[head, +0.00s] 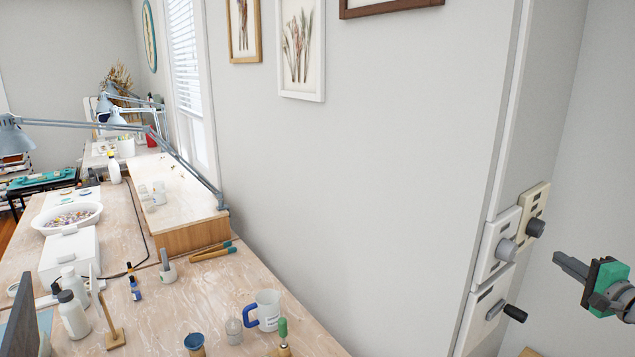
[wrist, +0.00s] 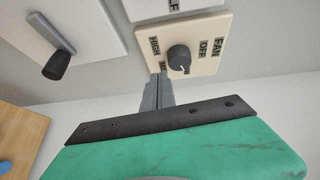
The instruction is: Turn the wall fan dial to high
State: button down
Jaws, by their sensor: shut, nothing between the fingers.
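The fan dial is a dark round knob (wrist: 179,56) on a cream plate (wrist: 207,35) in the wrist view. The plate reads FAN, with OFF right of the knob and HIGH to its left; another label is partly hidden by my fingers. I cannot tell for sure where the knob points. In the head view the dial (head: 535,227) sits on the cream plate (head: 538,198) on the wall. My gripper (head: 558,258) is shut and empty, to the right of the dial. In the wrist view its fingertips (wrist: 160,78) lie just below and left of the knob; contact is unclear.
A white plate with a grey knob (head: 506,249) is left of the fan plate. Below it is a plate with a dark lever (head: 515,312). The workbench (head: 225,295) with bottles, a mug (head: 267,310) and tools stands left. The wall beside the plates is bare.

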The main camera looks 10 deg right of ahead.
jog(key=shift+t, duration=0.4)
jog(key=w, duration=0.1)
jog(key=w+a+r, duration=0.1)
jog(key=w, duration=0.1)
jog(key=w+a+b, duration=0.1)
jog(key=w, duration=0.1)
jog(key=shift+w+a+r, duration=0.2)
jog(key=shift+a+r, duration=0.05)
jog(key=shift+r, duration=0.1)
jog(key=shift+d+r+p, duration=0.1)
jog(key=shift+r+p, duration=1.45)
jog(key=shift+p, duration=0.8)
jog(key=shift+s+a+r, duration=0.1)
jog(key=shift+a, duration=0.2)
jog(key=s+d+p, duration=0.1)
jog(key=s+d, duration=0.1)
jog(key=s, duration=0.3)
jog(key=shift+s+d, duration=0.15)
jog(key=shift+s, duration=0.15)
